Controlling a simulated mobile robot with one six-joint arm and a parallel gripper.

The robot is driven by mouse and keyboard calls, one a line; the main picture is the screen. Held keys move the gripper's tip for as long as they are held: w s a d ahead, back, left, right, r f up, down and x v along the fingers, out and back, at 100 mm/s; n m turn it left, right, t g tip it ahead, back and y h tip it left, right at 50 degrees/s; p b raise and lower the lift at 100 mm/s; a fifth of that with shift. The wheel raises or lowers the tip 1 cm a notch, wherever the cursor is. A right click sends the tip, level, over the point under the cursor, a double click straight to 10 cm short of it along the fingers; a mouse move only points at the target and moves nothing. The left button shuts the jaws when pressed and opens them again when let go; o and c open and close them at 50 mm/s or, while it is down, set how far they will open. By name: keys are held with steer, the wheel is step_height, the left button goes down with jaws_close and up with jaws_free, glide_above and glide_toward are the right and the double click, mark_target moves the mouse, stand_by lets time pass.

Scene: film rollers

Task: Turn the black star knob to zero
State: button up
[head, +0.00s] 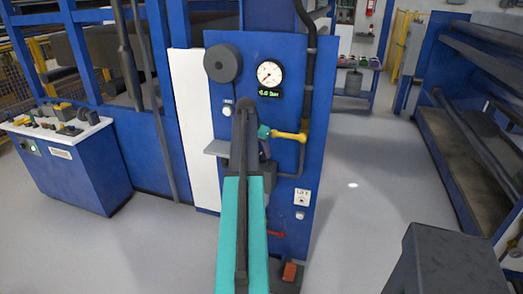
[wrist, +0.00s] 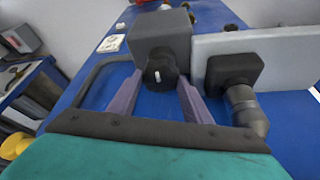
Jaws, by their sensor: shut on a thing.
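The black star knob (wrist: 160,73) is in the middle of the wrist view, on the front of a dark grey block (wrist: 160,38). A short white mark shows on its face. My gripper (wrist: 159,82) has one finger on each side of the knob and is shut on it. In the head view my arm covers the knob. A round white gauge (head: 270,73) with a red needle is on the blue panel (head: 290,235). A small black display (head: 270,92) with green digits sits below it; its first digit is hard to read.
A yellow-handled valve (head: 290,136) and dark pipe are right of my arm on the panel. A grey shelf (head: 217,148) juts out at left. In the wrist view a dark fitting (wrist: 246,108) stands close right of my fingers. Grey floor (head: 370,190) is clear to the right.

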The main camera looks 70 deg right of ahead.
steer(key=o, duration=0.8)
steer(key=shift+r, duration=0.1)
steer(key=shift+b+v, duration=1.45)
steer(key=shift+v, duration=5.4)
steer(key=shift+a, duration=0.1)
